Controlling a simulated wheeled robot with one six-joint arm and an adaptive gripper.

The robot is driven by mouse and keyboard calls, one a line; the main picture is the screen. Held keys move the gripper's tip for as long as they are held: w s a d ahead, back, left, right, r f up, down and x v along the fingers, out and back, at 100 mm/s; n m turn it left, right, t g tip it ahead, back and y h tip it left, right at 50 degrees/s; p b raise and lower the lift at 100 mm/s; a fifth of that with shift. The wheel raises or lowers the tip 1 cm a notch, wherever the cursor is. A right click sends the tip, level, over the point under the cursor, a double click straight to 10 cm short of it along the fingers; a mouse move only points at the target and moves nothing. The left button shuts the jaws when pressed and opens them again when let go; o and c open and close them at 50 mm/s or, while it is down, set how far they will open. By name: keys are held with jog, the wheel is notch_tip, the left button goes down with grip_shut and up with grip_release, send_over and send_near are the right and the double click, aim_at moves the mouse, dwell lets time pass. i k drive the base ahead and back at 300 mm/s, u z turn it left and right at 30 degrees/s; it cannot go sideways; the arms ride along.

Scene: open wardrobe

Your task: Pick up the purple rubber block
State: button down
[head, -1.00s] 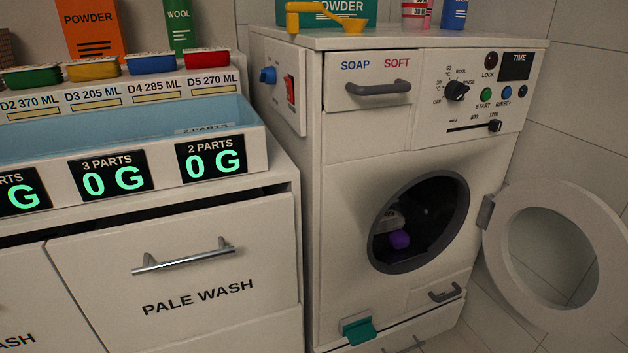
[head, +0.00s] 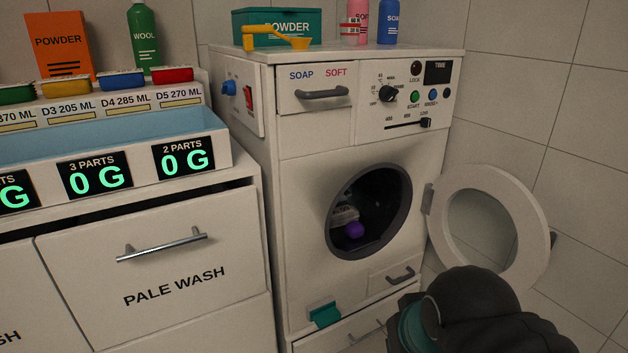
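A small purple thing (head: 354,230), which looks like the purple rubber block, lies inside the dark drum of the washing machine (head: 300,190), low in the round opening. A greyish-white thing (head: 343,214) is just behind and above it; the dim light hides its shape. The round door (head: 448,225) stands open to the right of the opening. A dark part of my arm with a teal band shows at the bottom right, in front of the machine's lower right corner and below the door. No gripper fingers can be made out.
The left counter holds a blue trough (head: 100,140) with displays reading 0 G. The pale wash drawer (head: 165,265) below it is closed. A teal box (head: 283,27), a yellow scoop (head: 290,42) and bottles (head: 388,22) stand on the machine. A teal tab (head: 325,314) sticks out low.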

aim_at(355, 230)
jog(key=u, duration=0.45)
jog(key=k, duration=0.55)
jog(key=u, duration=0.65)
jog(key=i, duration=0.7)
jog(key=z, duration=1)
jog(key=i, duration=0.5)
jog(key=z, duration=0.5)
